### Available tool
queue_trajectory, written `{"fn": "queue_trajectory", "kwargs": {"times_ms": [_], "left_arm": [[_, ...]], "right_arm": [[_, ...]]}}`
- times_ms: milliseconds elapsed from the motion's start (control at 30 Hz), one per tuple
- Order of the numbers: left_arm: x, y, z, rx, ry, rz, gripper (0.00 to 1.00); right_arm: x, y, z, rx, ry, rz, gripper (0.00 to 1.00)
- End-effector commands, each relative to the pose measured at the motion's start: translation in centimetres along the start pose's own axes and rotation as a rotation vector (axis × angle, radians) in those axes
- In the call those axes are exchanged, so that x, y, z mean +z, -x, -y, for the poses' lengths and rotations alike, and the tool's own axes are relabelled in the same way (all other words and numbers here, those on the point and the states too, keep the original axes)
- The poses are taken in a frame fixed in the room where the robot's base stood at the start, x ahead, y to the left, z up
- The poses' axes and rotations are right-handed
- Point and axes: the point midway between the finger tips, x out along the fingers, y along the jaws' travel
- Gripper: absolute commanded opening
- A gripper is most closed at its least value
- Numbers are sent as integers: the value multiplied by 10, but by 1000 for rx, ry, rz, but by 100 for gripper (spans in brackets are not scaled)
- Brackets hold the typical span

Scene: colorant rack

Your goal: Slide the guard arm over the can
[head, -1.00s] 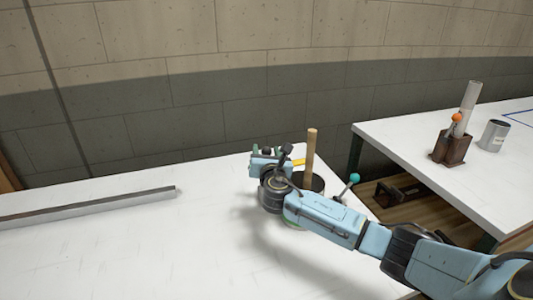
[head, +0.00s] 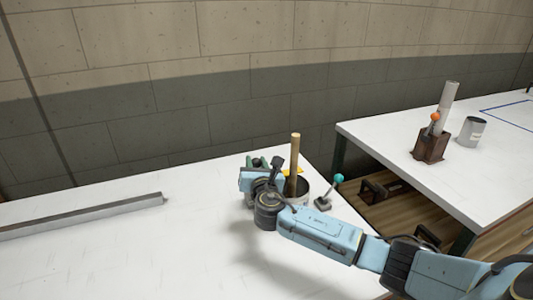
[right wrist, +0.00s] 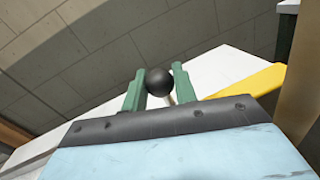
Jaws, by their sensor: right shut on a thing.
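My right gripper (head: 262,163) is shut on a black ball knob (right wrist: 159,81), which sits between its green fingers in the right wrist view. A pale rod shows just below the knob. A yellow bar, which looks like the guard arm (right wrist: 246,80), lies right of the fingers; only a small piece of it (head: 292,171) shows in the head view. The can (head: 304,190) stands right beside my gripper with a wooden stick (head: 295,152) upright in it. My wrist hides its lower part. Whether the yellow bar lies over the can's mouth cannot be told. My left gripper is not in view.
A small lever with a teal knob (head: 339,178) stands right of the can. A metal rail (head: 85,217) lies at the left. The right table holds a brown holder (head: 431,146) with a white tube and a grey can (head: 471,131). The white table's middle is clear.

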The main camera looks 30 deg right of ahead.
Motion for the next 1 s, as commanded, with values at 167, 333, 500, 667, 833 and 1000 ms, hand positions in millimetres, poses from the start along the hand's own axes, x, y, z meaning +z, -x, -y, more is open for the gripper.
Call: {"fn": "queue_trajectory", "kwargs": {"times_ms": [167,333,500,667,833,1000], "left_arm": [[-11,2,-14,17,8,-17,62],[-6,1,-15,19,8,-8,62],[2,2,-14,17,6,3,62],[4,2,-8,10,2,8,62],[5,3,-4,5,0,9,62],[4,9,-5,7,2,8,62]], "right_arm": [[-1,2,-6,6,0,-1,0],[-1,2,-6,6,0,-1,35],[-1,2,-4,5,0,0,48],[0,2,-4,5,0,0,48],[0,9,-5,7,0,-1,48],[0,36,-4,7,1,-2,48]]}}
